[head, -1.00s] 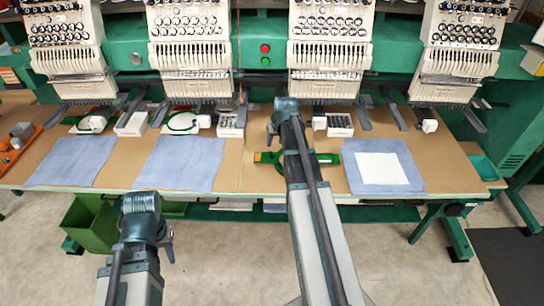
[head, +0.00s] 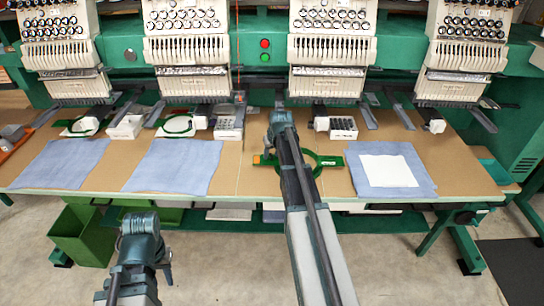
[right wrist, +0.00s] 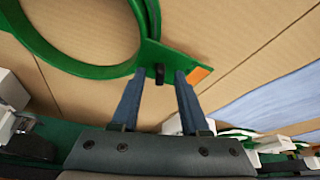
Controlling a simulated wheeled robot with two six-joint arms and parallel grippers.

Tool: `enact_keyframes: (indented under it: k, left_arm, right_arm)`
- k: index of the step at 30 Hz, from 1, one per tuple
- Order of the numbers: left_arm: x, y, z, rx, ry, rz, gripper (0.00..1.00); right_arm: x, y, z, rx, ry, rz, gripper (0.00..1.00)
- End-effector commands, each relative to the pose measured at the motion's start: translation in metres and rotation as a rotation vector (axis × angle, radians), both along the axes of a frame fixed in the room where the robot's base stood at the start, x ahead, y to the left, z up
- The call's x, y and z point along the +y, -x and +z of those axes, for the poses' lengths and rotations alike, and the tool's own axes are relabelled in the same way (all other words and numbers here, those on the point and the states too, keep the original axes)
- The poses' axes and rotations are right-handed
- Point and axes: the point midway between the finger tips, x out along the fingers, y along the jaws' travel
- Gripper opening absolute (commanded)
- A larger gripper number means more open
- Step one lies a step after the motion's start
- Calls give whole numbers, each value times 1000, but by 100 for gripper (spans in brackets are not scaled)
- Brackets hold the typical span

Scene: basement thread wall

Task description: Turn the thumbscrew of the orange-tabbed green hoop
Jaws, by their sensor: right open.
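The green hoop (head: 329,160) with its orange tab (head: 256,160) lies on the tan table, partly hidden behind my right arm in the head view. In the right wrist view the hoop's green ring (right wrist: 85,70) is at upper left, and the orange tab (right wrist: 199,75) is just right of the fingers. The small dark thumbscrew (right wrist: 160,73) shows between the two fingertips of my right gripper (right wrist: 158,80), which is open. Contact cannot be told. My left gripper (head: 165,270) is low at the left, in front of the table; its fingers are not clear.
Several embroidery heads (head: 188,50) stand along the back. Blue cloths (head: 174,167) lie left of the hoop, and a blue cloth with a white patch (head: 388,168) lies right. Small trays (head: 343,128) of spools sit behind. A green bin (head: 85,236) is under the table at left.

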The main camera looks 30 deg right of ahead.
Motion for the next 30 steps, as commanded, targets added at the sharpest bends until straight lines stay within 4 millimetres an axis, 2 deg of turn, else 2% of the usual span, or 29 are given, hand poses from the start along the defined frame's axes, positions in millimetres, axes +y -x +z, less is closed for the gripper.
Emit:
enact_keyframes:
  k: [2, 9, 23, 30]
  left_arm:
    - [0, 0, 0, 0, 0, 0, 36]
    - [0, 0, 0, 0, 0, 0, 36]
    - [0, 0, 0, 0, 0, 0, 36]
    - [0, 0, 0, 0, 0, 0, 36]
  right_arm:
    - [0, 0, 0, 0, 0, 0, 41]
    - [0, 0, 0, 0, 0, 0, 0]
    - [1, 0, 0, 0, 0, -24, 0]
    - [3, -1, 0, 0, 0, -152, 0]
